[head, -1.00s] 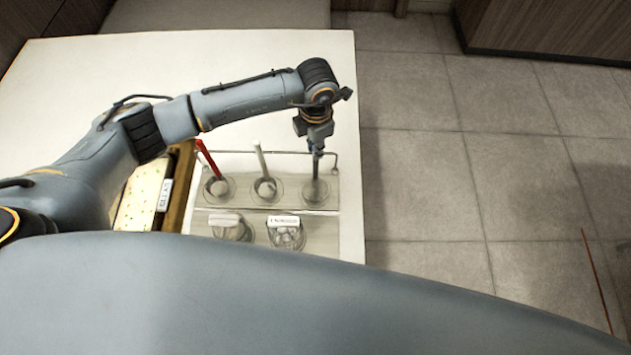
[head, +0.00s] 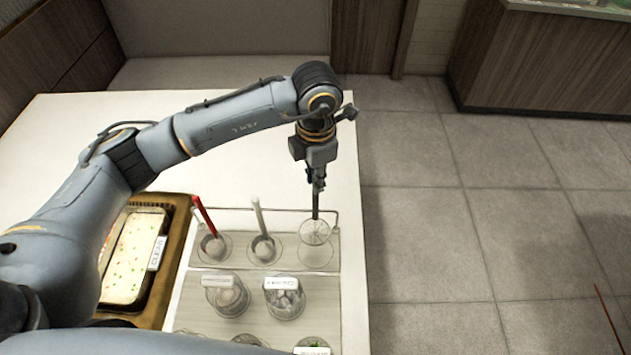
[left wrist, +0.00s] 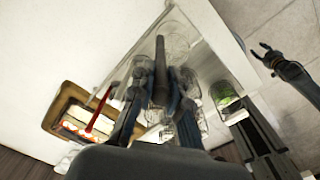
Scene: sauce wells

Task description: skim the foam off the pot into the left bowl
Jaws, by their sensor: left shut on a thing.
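My left gripper (head: 317,184) is shut on the dark handle of a skimmer (head: 314,232). The skimmer hangs upright, with its round mesh head at the rightmost clear well (head: 318,257); I cannot tell whether it is inside or just above. In the left wrist view the dark handle (left wrist: 161,70) runs between the fingers. A red-handled utensil (head: 204,217) and a pale-handled one (head: 259,219) stand in the two wells to the left. I cannot make out a pot, foam or a left bowl. My right gripper (left wrist: 266,55) looks open and empty in the left wrist view.
A brown tray (head: 177,215) with a labelled white slab (head: 135,255) lies left of the wells. Labelled jars (head: 226,296) (head: 286,302) stand in front of them. A thin rail runs behind the wells. The white table (head: 80,130) is bare at the back; its right edge is close.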

